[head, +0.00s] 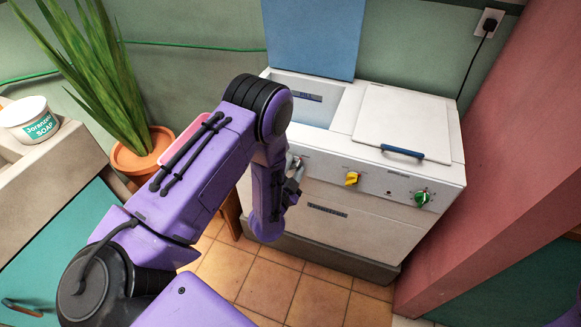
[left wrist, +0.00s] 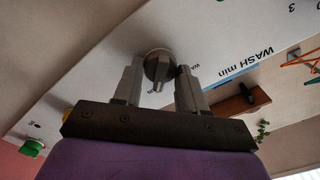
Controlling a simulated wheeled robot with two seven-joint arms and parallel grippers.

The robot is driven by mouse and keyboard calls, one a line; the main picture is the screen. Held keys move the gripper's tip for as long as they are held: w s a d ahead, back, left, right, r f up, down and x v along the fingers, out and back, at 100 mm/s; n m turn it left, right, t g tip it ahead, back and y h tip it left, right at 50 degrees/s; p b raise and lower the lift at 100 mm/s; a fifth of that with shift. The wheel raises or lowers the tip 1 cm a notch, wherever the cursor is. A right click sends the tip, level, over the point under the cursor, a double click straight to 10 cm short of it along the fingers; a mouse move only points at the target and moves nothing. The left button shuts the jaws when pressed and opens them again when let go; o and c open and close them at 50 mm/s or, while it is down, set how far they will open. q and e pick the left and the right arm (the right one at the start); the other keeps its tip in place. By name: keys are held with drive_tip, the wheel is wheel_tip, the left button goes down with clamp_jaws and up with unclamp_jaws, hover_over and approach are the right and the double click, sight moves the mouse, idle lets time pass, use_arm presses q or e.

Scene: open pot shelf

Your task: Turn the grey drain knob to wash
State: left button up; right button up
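The grey drain knob (left wrist: 159,68) is on the washer's white front panel, with part of the word WASH beside it in the left wrist view. My left gripper (left wrist: 160,80) points at the panel, with one finger on each side of the knob. It is open, with small gaps seeming to show between fingers and knob; contact is hard to tell. In the head view my left gripper (head: 293,180) is at the panel's left end, and my arm hides much of that area. My right gripper is not in view.
The white washer (head: 350,220) also has a yellow knob (head: 351,178) and a green knob (head: 422,198) to the right. Its blue lid (head: 312,35) stands open. A potted plant (head: 140,155) stands left, a pink wall (head: 490,150) right. Tiled floor (head: 270,285) lies in front.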

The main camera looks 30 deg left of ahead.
use_arm(q)
drive_tip(key=c, duration=0.4)
drive_tip(key=n, duration=0.3)
drive_tip(key=shift+a+n, duration=0.1)
drive_tip(key=shift+n, duration=0.2)
drive_tip(key=n, duration=0.4)
drive_tip(key=shift+w+r+n, duration=0.1)
drive_tip(key=shift+r+n, duration=0.05)
drive_tip(key=shift+n, duration=0.15)
drive_tip(key=n, duration=0.5)
drive_tip(key=shift+a+n+b, duration=0.15)
drive_tip(key=shift+n+b, duration=0.15)
drive_tip(key=shift+b, duration=0.1)
drive_tip(key=shift+a+n, duration=0.1)
drive_tip(key=shift+n, duration=2)
